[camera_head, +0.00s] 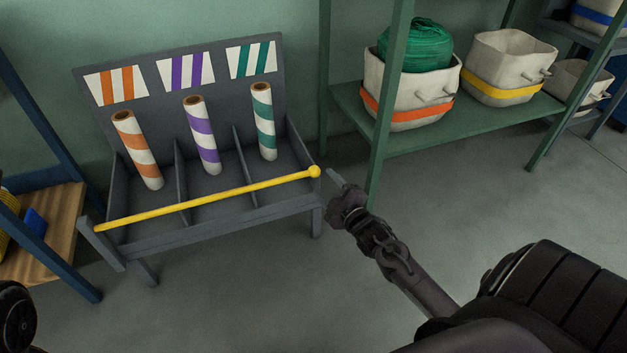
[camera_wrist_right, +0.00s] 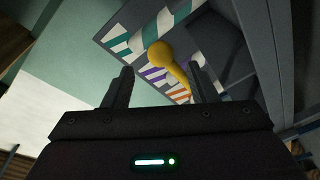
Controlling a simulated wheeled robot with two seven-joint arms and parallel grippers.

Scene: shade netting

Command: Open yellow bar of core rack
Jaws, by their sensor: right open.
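The grey core rack (camera_head: 190,232) stands against the wall, with three compartments that each hold a striped roll. The yellow bar (camera_head: 210,198) lies across the rack's front, from the left side to a round yellow knob (camera_head: 314,171) at the right end. My right gripper (camera_head: 335,180) is beside the knob, just to its right, and apart from it in this view. In the right wrist view the gripper (camera_wrist_right: 160,82) is open, and the yellow knob (camera_wrist_right: 160,54) shows beyond and between its fingers. My left gripper is not in view.
An orange-striped roll (camera_head: 137,150), a purple-striped roll (camera_head: 202,136) and a green-striped roll (camera_head: 263,122) stand in the rack. A green shelf (camera_head: 480,125) with fabric bins is at the right. A wooden shelf (camera_head: 55,215) is at the left. The floor in front is clear.

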